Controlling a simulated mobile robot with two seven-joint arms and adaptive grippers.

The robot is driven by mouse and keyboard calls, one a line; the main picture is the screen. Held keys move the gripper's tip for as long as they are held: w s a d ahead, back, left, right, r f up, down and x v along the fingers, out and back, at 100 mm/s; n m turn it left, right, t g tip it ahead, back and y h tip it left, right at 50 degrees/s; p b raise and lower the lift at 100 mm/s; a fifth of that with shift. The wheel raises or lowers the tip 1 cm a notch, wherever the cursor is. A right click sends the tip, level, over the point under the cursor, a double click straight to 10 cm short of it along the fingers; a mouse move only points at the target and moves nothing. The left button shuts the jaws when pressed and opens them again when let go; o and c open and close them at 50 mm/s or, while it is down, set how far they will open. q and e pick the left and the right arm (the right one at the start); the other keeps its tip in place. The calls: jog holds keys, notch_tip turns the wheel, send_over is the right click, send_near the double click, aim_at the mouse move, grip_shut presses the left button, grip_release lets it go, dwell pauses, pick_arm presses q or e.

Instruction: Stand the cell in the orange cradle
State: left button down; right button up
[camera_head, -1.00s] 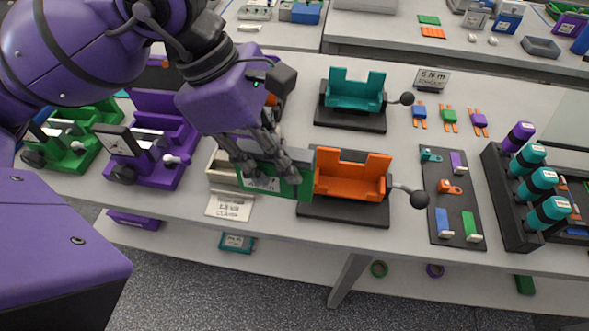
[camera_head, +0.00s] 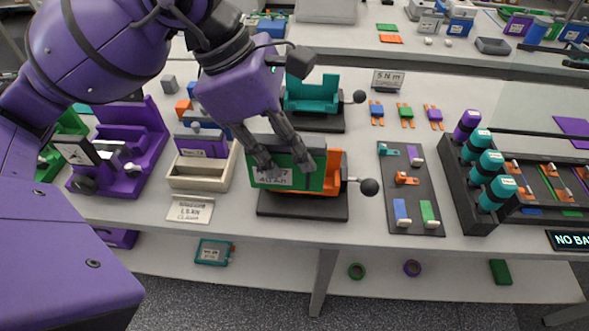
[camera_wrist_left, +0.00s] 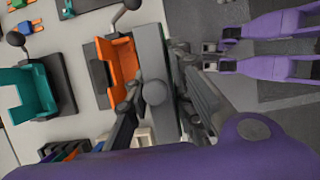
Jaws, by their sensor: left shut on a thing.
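The cell (camera_head: 312,179) is a green flat block with a white label and a dark grey top. My left gripper (camera_head: 286,160) is shut on its upper part and holds it upright. In the head view the cell covers most of the orange cradle (camera_head: 336,161), whose right side shows beside it. I cannot tell whether the cell touches the cradle. In the left wrist view the orange cradle (camera_wrist_left: 124,66) lies just left of the grey edge of the cell (camera_wrist_left: 158,60), which sits between the fingers.
A ball-ended lever (camera_head: 369,187) sticks out right of the orange cradle. A teal cradle (camera_head: 312,92) stands behind it. A beige open box (camera_head: 199,178) and a purple cradle (camera_head: 122,150) stand left. A dark board (camera_head: 411,207) with small parts lies right.

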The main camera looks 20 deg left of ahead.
pick_arm(q)
jog(key=w+f, duration=0.9)
jog(key=f, duration=0.2)
jog(key=shift+w, duration=0.4)
jog(key=shift+f, duration=0.1)
jog(key=shift+f, duration=0.1)
jog(key=c, duration=1.5)
grip_release()
jog(key=shift+s, duration=0.1)
jog(key=shift+c, duration=0.2)
